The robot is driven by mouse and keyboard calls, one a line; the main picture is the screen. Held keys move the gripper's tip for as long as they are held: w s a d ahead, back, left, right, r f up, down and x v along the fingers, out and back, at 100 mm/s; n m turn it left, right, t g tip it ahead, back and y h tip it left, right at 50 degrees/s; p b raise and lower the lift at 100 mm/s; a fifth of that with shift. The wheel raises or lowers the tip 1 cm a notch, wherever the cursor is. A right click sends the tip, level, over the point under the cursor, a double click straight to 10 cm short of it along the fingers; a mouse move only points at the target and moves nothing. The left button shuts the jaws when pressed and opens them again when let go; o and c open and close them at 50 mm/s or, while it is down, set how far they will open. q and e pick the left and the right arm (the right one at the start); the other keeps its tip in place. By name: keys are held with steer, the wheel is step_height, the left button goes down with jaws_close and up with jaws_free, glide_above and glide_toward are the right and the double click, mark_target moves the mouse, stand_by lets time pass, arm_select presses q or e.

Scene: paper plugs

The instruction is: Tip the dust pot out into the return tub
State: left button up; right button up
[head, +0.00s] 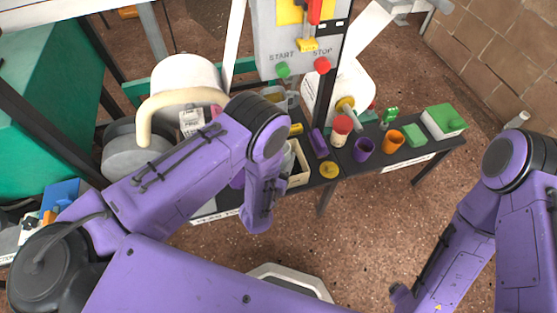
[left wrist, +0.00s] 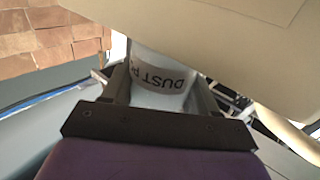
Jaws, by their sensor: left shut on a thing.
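The white dust pot (left wrist: 160,85) shows in the left wrist view with part of its printed "DUST" label. My left gripper (left wrist: 160,92) is shut on it, with a dark finger on each side. A large beige surface (left wrist: 225,40) hangs over the pot's upper part and hides it. In the head view my left arm reaches over the bench, and I cannot make out its fingers or the pot there. I cannot identify the return tub for certain; a label (head: 216,216) on the bench's front edge is partly hidden by my arm. My right gripper is out of view.
A panel with START and STOP buttons (head: 302,60) stands behind the bench. A purple cup (head: 363,150), an orange cup (head: 393,141), a red-topped jar (head: 341,130) and a green-topped box (head: 444,121) stand to the right. A curved beige pipe (head: 146,122) is at the left.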

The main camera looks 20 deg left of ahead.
arm_select(q)
steer(key=shift+r+p, duration=1.95)
steer(key=shift+r, duration=0.3)
steer(key=shift+f, duration=0.15)
